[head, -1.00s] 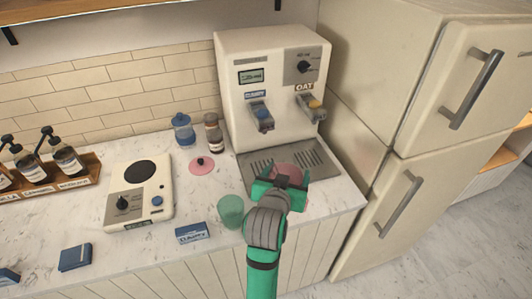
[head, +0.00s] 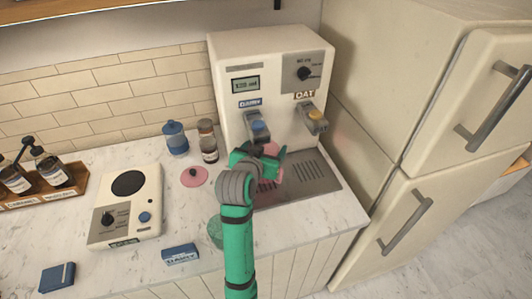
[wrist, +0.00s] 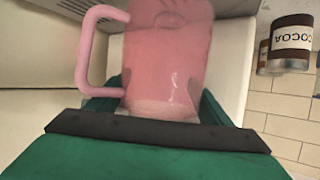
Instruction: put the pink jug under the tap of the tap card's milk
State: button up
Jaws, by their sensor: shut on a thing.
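The pink jug (head: 271,150) is at the milk machine, over the left part of the drip tray, just below the blue-topped DAIRY tap (head: 258,128) in the head view. My arm hides much of it, and I cannot tell whether it stands on the tray or is exactly under the spout. My gripper (head: 262,158) is shut on the jug. The wrist view shows the jug (wrist: 168,62) between the green fingers, handle at the left. The OAT tap (head: 313,120) is to the right. The tap card (head: 181,254) lies on the counter and reads DAIRY.
The drip tray (head: 315,180) is bare at right. A pink lid (head: 194,176), a blue jar (head: 176,138) and the cocoa jar (head: 208,148) stand left of the machine. A green cup (head: 215,232) is partly behind my arm. A hot plate (head: 128,205) is further left.

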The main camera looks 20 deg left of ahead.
jog(key=f, duration=0.3)
jog(key=shift+s+a+f, duration=0.15)
jog(key=shift+s+a, duration=0.35)
jog(key=shift+a, duration=0.25)
jog(key=shift+d+f, duration=0.1)
jog(key=shift+d, duration=0.1)
jog(key=o, duration=1.4)
jog(key=shift+d+f, duration=0.1)
jog(key=shift+d, duration=0.1)
jog(key=shift+o, duration=0.2)
jog(key=shift+r, duration=0.2)
jog(key=v, duration=1.1)
jog(key=shift+s+r, duration=0.2)
jog(key=shift+s, duration=0.1)
